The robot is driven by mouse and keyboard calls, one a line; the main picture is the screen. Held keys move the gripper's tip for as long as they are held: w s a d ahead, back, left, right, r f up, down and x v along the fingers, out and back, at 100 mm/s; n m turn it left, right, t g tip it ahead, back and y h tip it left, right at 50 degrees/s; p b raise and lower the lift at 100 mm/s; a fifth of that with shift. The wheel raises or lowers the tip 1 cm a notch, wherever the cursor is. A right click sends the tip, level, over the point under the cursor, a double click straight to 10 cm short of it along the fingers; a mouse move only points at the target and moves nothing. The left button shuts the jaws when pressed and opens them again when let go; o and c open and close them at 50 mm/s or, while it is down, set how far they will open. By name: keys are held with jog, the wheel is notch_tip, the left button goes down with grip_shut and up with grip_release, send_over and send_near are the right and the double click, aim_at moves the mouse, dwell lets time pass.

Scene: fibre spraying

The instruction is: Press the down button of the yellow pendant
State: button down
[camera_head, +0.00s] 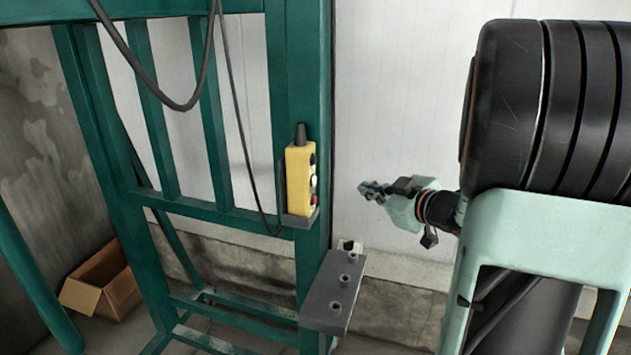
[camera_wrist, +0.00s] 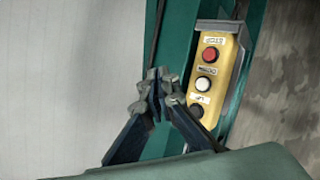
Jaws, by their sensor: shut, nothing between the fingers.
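The yellow pendant (camera_head: 299,181) sits upright in a grey holder on a green post in the head view. In the wrist view the pendant (camera_wrist: 226,76) appears upside down, holder end at the top. Its face has a red button (camera_wrist: 210,53) nearest the holder, a white button (camera_wrist: 204,84) in the middle and a black button (camera_wrist: 196,110) at the other end. Small labels beside them are too small to read surely. My gripper (camera_head: 369,189) is shut and empty, to the right of the pendant and apart from it. Its fingertips (camera_wrist: 160,92) show left of the buttons.
A green steel frame (camera_head: 190,210) carries the pendant. A grey bracket (camera_head: 330,295) with bolts juts out below it. A dark cable (camera_head: 238,110) hangs across the frame. An open cardboard box (camera_head: 105,282) lies on the floor at left. A pale wall stands behind.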

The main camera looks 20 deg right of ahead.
aim_at(314, 181)
jog(key=w+a+b, duration=0.1)
jog(key=w+a, duration=0.4)
jog(key=a, duration=0.2)
jog(key=shift+b, duration=0.4)
jog(key=shift+a, duration=0.2)
dwell(1.0)
jog(key=shift+w+a, duration=0.2)
jog(key=shift+a, duration=0.05)
